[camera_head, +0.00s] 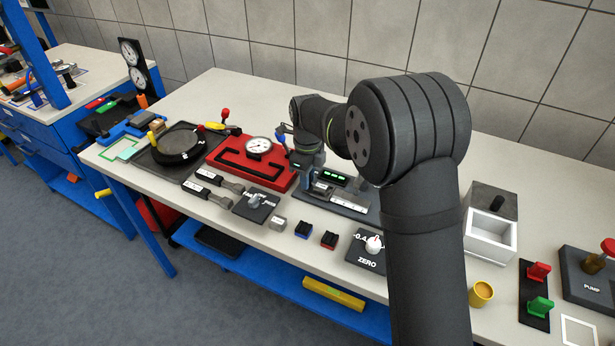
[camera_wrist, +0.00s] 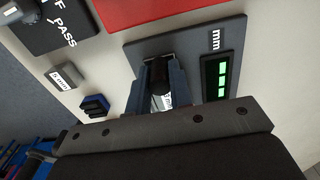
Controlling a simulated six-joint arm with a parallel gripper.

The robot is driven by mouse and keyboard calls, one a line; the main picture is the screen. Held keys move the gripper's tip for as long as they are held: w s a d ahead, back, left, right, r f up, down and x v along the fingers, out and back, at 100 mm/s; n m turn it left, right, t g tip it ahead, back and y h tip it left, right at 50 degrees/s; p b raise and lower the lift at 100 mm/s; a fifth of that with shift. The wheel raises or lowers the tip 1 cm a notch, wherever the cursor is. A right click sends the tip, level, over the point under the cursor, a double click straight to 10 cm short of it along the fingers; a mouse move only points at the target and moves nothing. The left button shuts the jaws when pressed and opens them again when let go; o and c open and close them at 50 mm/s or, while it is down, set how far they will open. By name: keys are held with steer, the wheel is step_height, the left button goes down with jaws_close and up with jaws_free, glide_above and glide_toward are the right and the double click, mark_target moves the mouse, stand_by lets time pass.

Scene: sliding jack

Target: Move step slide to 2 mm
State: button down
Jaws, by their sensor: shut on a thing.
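The step slide device is a dark grey plate (camera_wrist: 236,38) marked "mm" in the wrist view, with a black display (camera_wrist: 214,78) showing green segments. In the head view its plate (camera_head: 345,206) lies behind my forearm's left side, partly hidden by the arm. My gripper (camera_wrist: 163,88) reaches down at the plate's left part, with its blue-grey fingers either side of a dark slide piece (camera_wrist: 162,74) with a white label and closed on it. The label's reading is too small to tell. In the head view my gripper (camera_head: 308,172) stands over the left end of the device.
A red board (camera_head: 278,180) with a dial gauge adjoins the device's left. A PASS switch plate (camera_head: 256,205), a small grey block (camera_head: 279,223), blue-black (camera_head: 303,229) and red-black (camera_head: 329,240) blocks and a ZERO knob (camera_head: 374,243) stand in front. Bare bench lies behind.

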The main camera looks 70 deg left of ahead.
steer(key=shift+s+a, duration=1.05)
steer(key=shift+s, duration=0.05)
steer(key=c, duration=1.3)
jaws_free()
step_height(320, 180, up, 18)
steer(key=shift+f, duration=0.25)
steer(key=shift+f, duration=0.1)
